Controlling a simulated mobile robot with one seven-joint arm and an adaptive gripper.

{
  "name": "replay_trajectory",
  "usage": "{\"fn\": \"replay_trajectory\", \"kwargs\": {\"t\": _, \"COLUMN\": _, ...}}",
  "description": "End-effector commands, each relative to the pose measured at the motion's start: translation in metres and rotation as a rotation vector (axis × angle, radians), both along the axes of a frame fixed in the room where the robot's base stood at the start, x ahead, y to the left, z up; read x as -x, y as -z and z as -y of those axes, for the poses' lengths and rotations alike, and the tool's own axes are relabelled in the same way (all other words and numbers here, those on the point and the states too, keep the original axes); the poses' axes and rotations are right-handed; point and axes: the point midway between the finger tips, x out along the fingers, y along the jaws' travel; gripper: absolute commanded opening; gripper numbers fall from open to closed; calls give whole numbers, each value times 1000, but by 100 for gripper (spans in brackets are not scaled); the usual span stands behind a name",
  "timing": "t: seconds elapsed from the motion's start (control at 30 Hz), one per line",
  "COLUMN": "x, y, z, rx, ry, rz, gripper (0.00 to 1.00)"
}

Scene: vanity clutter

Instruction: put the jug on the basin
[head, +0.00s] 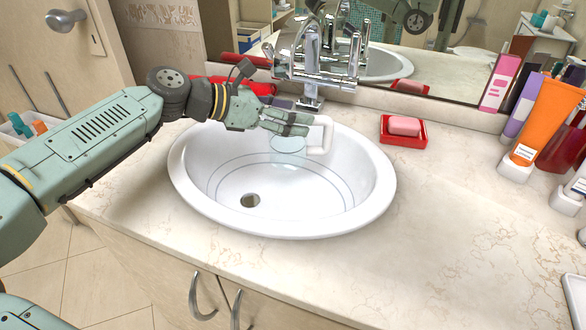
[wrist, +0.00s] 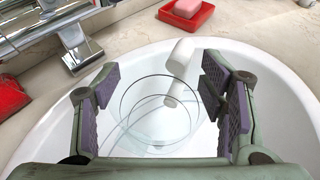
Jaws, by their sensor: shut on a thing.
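The jug (head: 289,146) is clear glass with a white handle, and it shows over the back right part of the white oval basin (head: 225,205). In the wrist view the jug (wrist: 158,112) is between the two finger pads, with its handle pointing away toward the upper right. My gripper (head: 298,124) is shut on the jug, its fingers spread to the jug's width; it also shows in the wrist view (wrist: 160,92). The basin (wrist: 262,78) lies beneath and around the jug. I cannot tell whether the jug's bottom touches the basin.
A chrome faucet (head: 312,75) stands behind the basin, close to my gripper. A red soap dish (head: 403,141) with pink soap (head: 405,126) is to the right. Several bottles, including an orange tube (head: 543,118), line the right back.

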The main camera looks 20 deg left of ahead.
Motion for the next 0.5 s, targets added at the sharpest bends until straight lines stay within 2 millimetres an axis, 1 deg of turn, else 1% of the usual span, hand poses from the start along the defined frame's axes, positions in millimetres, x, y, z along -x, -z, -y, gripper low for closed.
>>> {"fn": "replay_trajectory", "kwargs": {"t": 0.07, "x": 2, "y": 8, "z": -2, "rx": 3, "ry": -4, "rz": -3, "gripper": 17}}
{"fn": "replay_trajectory", "kwargs": {"t": 0.3, "x": 2, "y": 50, "z": -1, "rx": 3, "ry": -5, "rz": -3, "gripper": 17}}
{"fn": "replay_trajectory", "kwargs": {"t": 0.5, "x": 2, "y": 70, "z": -2, "rx": 3, "ry": -5, "rz": -2, "gripper": 17}}
